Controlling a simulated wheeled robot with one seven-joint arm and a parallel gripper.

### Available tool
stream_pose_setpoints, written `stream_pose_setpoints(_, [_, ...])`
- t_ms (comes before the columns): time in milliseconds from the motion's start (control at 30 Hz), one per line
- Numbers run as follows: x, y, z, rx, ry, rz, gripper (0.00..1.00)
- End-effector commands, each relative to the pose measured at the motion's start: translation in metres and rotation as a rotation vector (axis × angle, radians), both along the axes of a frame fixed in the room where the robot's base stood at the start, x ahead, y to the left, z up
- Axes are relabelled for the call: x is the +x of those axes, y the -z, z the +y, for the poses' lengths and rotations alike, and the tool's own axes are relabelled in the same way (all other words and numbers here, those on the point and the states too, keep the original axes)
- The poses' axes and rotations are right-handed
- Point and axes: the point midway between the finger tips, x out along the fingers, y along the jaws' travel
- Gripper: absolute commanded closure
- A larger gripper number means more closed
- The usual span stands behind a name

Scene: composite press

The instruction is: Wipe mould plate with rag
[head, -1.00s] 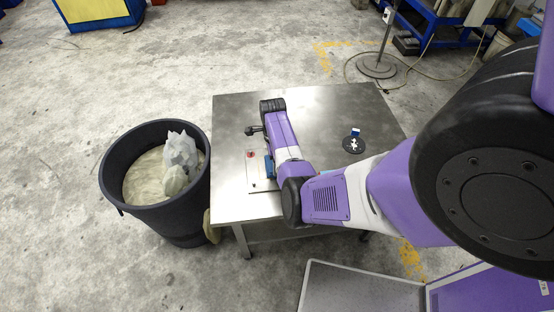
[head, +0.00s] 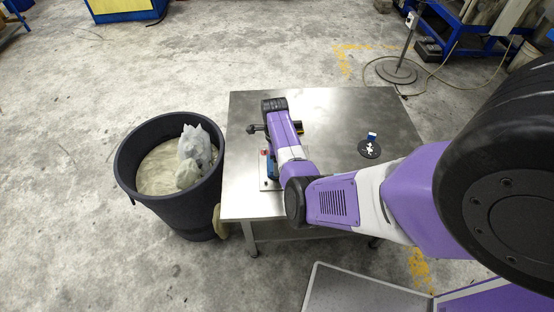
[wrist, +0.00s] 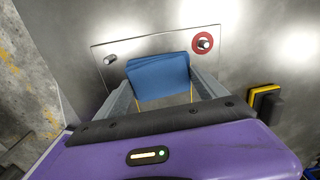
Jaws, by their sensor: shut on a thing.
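The mould plate (wrist: 128,46) is a shiny flat metal plate on the steel table. In the wrist view it has a knob at its left and a knob in a red ring at its right. The rag (wrist: 158,77) is a folded blue cloth between the two fingers of my gripper (wrist: 165,92), which is shut on it. The rag lies over the middle of the plate's near part; whether it touches cannot be told. In the head view my arm hides most of the plate (head: 265,184), and a bit of the blue rag (head: 271,168) shows beside it.
The steel table (head: 330,108) has free room to the right. A dark disc (head: 369,149) with a white shape and a blue tag lies there. A black and yellow object (wrist: 265,104) lies right of the plate. A dark bin (head: 205,212) with bags stands left of the table.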

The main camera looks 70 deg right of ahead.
Motion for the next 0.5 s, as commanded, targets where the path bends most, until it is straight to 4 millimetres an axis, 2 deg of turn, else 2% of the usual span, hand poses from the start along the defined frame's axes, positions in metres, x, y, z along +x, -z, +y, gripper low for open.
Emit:
stream_pose_setpoints(67, [0.000, 0.001, 0.002, 0.004, -0.002, 0.000, 0.64])
stream_pose_setpoints(500, [0.000, -0.040, 0.001, 0.002, 0.000, 0.000, 0.64])
